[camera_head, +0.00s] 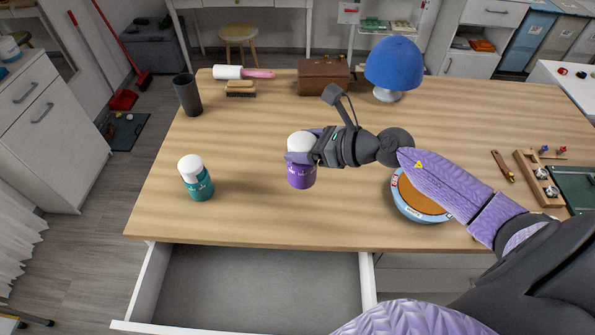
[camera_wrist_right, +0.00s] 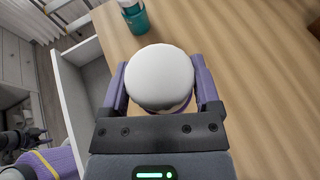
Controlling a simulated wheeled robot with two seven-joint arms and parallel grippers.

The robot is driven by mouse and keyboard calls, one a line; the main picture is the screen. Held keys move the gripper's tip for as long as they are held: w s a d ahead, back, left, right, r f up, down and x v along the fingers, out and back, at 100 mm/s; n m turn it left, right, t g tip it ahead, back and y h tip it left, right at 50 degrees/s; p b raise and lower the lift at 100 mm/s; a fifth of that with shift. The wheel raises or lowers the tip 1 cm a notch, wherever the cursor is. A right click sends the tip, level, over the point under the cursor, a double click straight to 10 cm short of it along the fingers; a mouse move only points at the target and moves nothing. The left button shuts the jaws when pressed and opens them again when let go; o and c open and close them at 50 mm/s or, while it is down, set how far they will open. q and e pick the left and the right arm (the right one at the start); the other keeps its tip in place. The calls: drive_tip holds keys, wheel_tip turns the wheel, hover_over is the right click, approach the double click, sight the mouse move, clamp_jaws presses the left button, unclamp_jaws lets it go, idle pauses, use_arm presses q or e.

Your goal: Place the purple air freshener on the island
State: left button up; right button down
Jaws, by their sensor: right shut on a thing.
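The purple air freshener (camera_head: 301,177) with its white cap is in my right gripper (camera_head: 300,158), over the wooden top of the island (camera_head: 240,215). In the right wrist view its round white cap (camera_wrist_right: 160,78) sits between the two fingers of the right gripper (camera_wrist_right: 162,88), which are shut on it. The cap hides most of the body, and I cannot tell whether its base touches the wood. A teal air freshener (camera_head: 196,178) with a white cap stands upright to the left, apart from it. It also shows in the right wrist view (camera_wrist_right: 135,18).
An open, empty drawer (camera_head: 260,285) juts out below the front edge. A dark cup (camera_head: 187,95), a lint roller (camera_head: 243,73), a brush (camera_head: 240,89), a brown box (camera_head: 323,76) and a blue lamp (camera_head: 393,65) stand behind. A round tin (camera_head: 420,198) lies under my right arm.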

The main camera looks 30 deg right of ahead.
sight(311, 173)
drive_tip(key=shift+w+d+f+m+t+h, duration=0.1)
drive_tip(key=shift+d+f+m+t+h, duration=0.1)
drive_tip(key=shift+d+f, duration=0.35)
drive_tip(key=shift+d+f+m+t+h, duration=0.1)
drive_tip(key=shift+d+f+m, duration=0.15)
drive_tip(key=shift+d, duration=0.35)
wheel_tip(311, 173, down, 9)
drive_tip(key=b, duration=0.4)
use_arm(q)
drive_tip(key=f, duration=0.3)
drive_tip(key=shift+s+f, duration=0.15)
drive_tip(key=shift+s, duration=0.25)
use_arm(e)
drive_tip(key=shift+r, duration=0.1)
unclamp_jaws()
drive_tip(key=shift+b, duration=0.3)
use_arm(q)
drive_tip(key=shift+a+f, duration=0.15)
drive_tip(key=shift+f, duration=0.05)
drive_tip(key=shift+r, duration=0.15)
